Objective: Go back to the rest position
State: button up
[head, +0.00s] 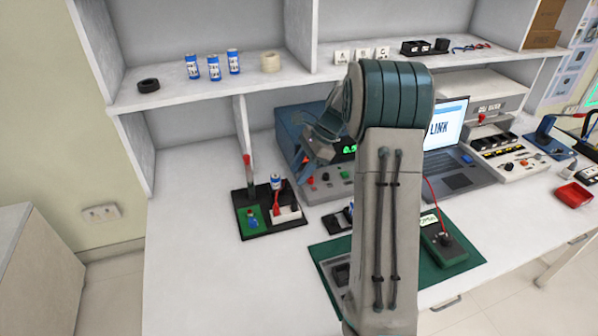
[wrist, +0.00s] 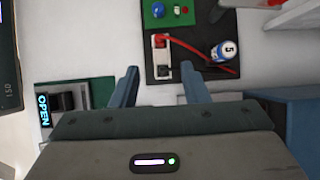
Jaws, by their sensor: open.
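My gripper (wrist: 160,86) is open in the wrist view, with its two blue fingers apart and nothing between them. In the head view my gripper (head: 303,160) is partly hidden by my arm and hangs in front of the blue instrument with a green display (head: 322,150). The black board (head: 243,196) lies on the bench to the left of the gripper. It also shows beyond the fingertips in the wrist view (wrist: 215,17). A blue-and-white cell (head: 276,181) and a red-and-white connector block (head: 287,213) are on this board.
A shelf (head: 200,85) above the bench holds several blue-and-white cells and rolls of tape. A laptop (head: 447,150) stands right of my arm. A green mat (head: 452,250) with a meter lies in front. The bench's left front is clear.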

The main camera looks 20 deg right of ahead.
jog(key=s+a+r+n+h, duration=0.2)
jog(key=s+a+r+n, duration=0.15)
jog(key=s, duration=0.25)
jog(key=s+a+r+n+h, duration=0.1)
jog(key=s+a+r+n, duration=0.1)
jog(key=s+r+n, duration=0.4)
jog(key=s+a+n+t+h, duration=0.1)
jog(key=s+n, duration=0.3)
jog(key=s, duration=0.3)
jog(key=s+a+f+n+t+h, duration=0.1)
jog(key=s+n, duration=0.3)
jog(key=s, duration=0.4)
jog(key=shift+s+f+t+h, duration=0.2)
jog(key=shift+f+t+h, duration=0.15)
jog(key=shift+h, duration=0.25)
jog(key=shift+c, duration=0.5)
jog(key=shift+s+d, duration=0.1)
